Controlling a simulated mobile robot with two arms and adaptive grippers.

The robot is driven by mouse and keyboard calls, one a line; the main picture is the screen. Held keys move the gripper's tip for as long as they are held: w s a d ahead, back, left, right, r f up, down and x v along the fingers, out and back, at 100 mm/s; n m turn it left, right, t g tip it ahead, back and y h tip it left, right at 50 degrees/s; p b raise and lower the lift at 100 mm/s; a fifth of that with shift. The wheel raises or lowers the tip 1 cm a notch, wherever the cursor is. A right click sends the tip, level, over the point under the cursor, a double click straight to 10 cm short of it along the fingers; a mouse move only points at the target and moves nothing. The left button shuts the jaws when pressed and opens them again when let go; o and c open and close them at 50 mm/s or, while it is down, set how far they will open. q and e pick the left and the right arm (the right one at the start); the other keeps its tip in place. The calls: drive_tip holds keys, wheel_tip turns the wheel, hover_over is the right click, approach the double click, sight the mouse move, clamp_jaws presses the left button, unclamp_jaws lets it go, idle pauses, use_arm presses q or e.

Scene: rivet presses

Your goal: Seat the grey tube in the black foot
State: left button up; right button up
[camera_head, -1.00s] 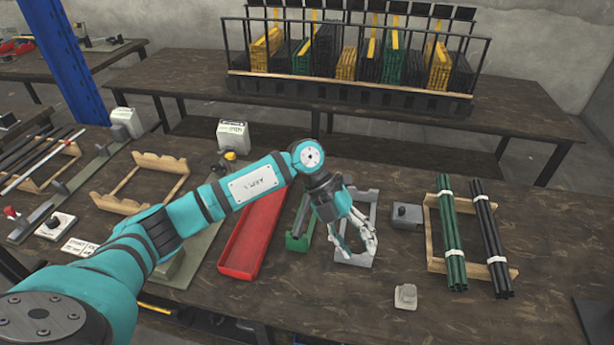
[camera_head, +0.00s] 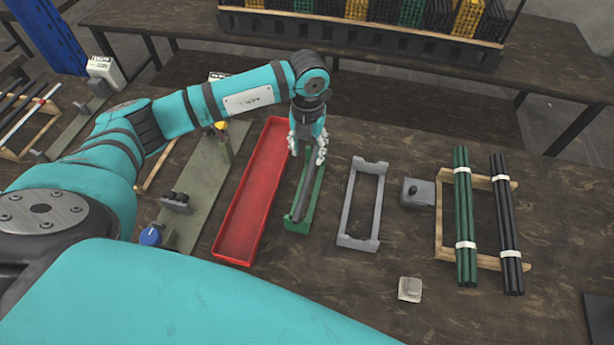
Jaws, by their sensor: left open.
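A dark grey tube (camera_head: 303,195) lies lengthwise in the narrow green tray (camera_head: 297,226) near the middle of the table. My left gripper (camera_head: 307,156) points down over the far end of that tray, its fingers open on either side of the tube's far end. I cannot tell whether the fingers touch the tube. I cannot make out the black foot for certain. My right gripper is not in view.
A long red tray (camera_head: 231,243) lies left of the green tray, and an empty grey tray (camera_head: 357,242) right of it. Further right are a grey block with a black knob (camera_head: 417,193), a small pale block (camera_head: 410,289) and a wooden rack (camera_head: 447,250) with green and black tubes.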

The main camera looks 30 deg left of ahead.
use_arm(q)
hover_over(308, 176)
drive_tip(key=f, duration=0.4)
drive_tip(key=shift+w+a+f+p, duration=0.15)
drive_tip(key=shift+w+p, duration=0.15)
drive_tip(key=shift+p, duration=0.05)
drive_tip(key=shift+s+f, duration=0.1)
drive_tip(key=shift+f, duration=0.1)
drive_tip(key=f, duration=0.1)
drive_tip(key=f+p, duration=0.1)
drive_tip(key=f, duration=0.1)
drive_tip(key=f+p, duration=0.1)
drive_tip(key=shift+s+d+f, duration=0.2)
drive_tip(key=shift+s+f, duration=0.05)
drive_tip(key=shift+f, duration=0.15)
clamp_jaws()
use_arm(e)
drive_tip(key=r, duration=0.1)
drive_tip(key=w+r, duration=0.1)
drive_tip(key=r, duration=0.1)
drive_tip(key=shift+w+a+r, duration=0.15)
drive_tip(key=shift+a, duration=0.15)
